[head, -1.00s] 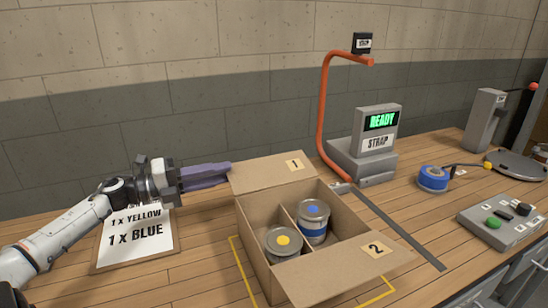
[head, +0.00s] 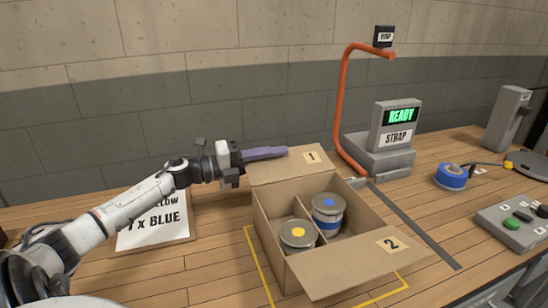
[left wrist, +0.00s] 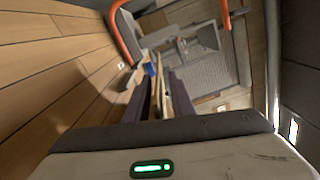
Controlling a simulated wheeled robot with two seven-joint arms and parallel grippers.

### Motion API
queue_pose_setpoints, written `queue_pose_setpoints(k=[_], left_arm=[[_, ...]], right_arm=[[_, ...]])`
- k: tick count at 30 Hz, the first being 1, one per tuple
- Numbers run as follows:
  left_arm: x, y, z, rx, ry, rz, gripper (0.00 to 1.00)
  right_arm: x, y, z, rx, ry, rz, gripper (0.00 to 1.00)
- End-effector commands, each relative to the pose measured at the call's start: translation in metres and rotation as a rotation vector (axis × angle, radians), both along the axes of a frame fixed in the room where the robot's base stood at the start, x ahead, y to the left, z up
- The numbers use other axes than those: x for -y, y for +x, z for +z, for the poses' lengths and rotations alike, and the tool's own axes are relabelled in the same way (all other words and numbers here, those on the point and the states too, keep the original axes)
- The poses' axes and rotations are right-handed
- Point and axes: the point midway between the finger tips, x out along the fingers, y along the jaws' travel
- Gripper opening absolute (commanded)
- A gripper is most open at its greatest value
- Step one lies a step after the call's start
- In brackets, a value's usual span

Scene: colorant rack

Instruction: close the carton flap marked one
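The open cardboard carton (head: 272,233) stands on the bench. Its far flap marked 1 (head: 290,167) leans up and back from the far rim. The flap marked 2 (head: 362,260) spreads outward at the front right. My left gripper (head: 285,152) lies level along the top left edge of flap 1, its visible finger just behind that edge; whether it touches is unclear. In the left wrist view the purple fingers (left wrist: 160,98) stand apart with a narrow gap, and a thin brown strip shows between them. My right gripper is not in view.
A yellow-lidded can (head: 298,236) and a blue-banded can (head: 328,215) sit in separate compartments. An orange strapping arch (head: 340,110) and a READY display (head: 401,116) stand behind right. An order sheet (head: 155,222) lies left. A button box (head: 515,222) is at right.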

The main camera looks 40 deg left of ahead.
Motion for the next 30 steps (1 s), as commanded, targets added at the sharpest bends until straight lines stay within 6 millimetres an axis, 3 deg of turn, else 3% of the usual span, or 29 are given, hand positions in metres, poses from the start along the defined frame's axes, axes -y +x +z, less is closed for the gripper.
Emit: queue_pose_setpoints(k=[5,9,30], left_arm=[[-0.0001,-0.0001,-0.0002,0.0,0.0,0.0,0.22],[-0.0001,-0.0002,-0.0002,0.0,0.0,0.0,0.0],[-0.0001,-0.0004,-0.0002,0.0,0.0,0.0,0.0]], right_arm=[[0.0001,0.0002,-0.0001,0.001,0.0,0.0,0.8],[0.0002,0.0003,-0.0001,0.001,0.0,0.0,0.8],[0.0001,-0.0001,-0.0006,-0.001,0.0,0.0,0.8]])
